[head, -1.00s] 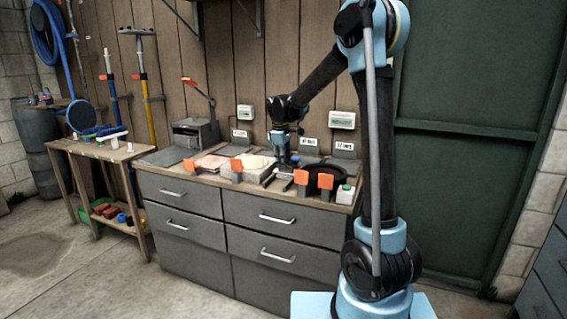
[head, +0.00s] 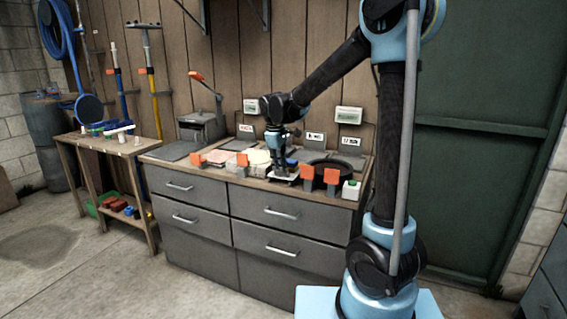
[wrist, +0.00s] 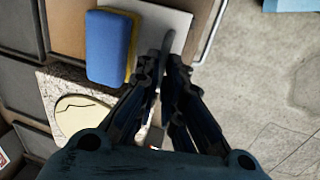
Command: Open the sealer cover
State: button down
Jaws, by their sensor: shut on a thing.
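My gripper (head: 279,172) is low over the right half of the grey drawer bench. In the wrist view its fingers (wrist: 171,58) are shut on a thin grey strip-like piece (wrist: 167,42), whose full shape the fingers hide. No part is clearly readable as the sealer cover. A grey machine (head: 202,126) at the bench's left back has a raised lever with an orange end (head: 196,76); I cannot tell if this is the sealer.
Orange tags (head: 307,173) line the bench's front edge (head: 240,184). A black round bowl (head: 345,166) and a small white box with a green top (head: 351,189) stand right of my gripper. A pale rounded pad (wrist: 85,112) lies near the fingers. A wooden side table (head: 75,140) stands at the left.

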jog(key=c, duration=1.7)
grip_release()
jog(key=r, duration=0.4)
jog(key=s+r, duration=0.1)
jog(key=r, duration=0.2)
jog(key=s+a+r, duration=0.1)
jog(key=r, duration=0.3)
jog(key=shift+s+r, duration=0.1)
jog(key=shift+r, duration=0.25)
